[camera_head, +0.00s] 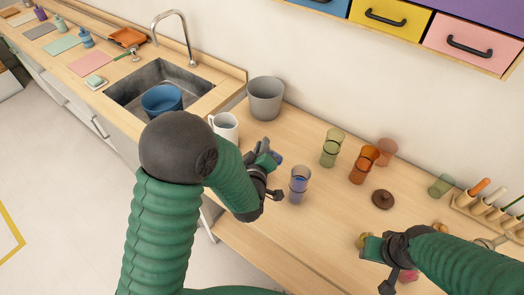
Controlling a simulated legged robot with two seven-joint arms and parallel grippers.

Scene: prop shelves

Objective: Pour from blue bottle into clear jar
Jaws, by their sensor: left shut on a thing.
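My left gripper (265,165) is over the counter, right of the white mug. It is shut on a dark blue thing (277,157), likely the blue bottle, mostly hidden by the fingers. A clear jar (299,184) with a blue-violet tint stands upright on the counter just right of the gripper, apart from it. My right gripper (382,262) is low over the front right of the counter; its fingers are too unclear to tell open from shut.
A white mug (224,127) and grey bin (265,98) stand behind my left gripper. The sink (135,85) holds a blue bowl (161,100). Small items lie near my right gripper.

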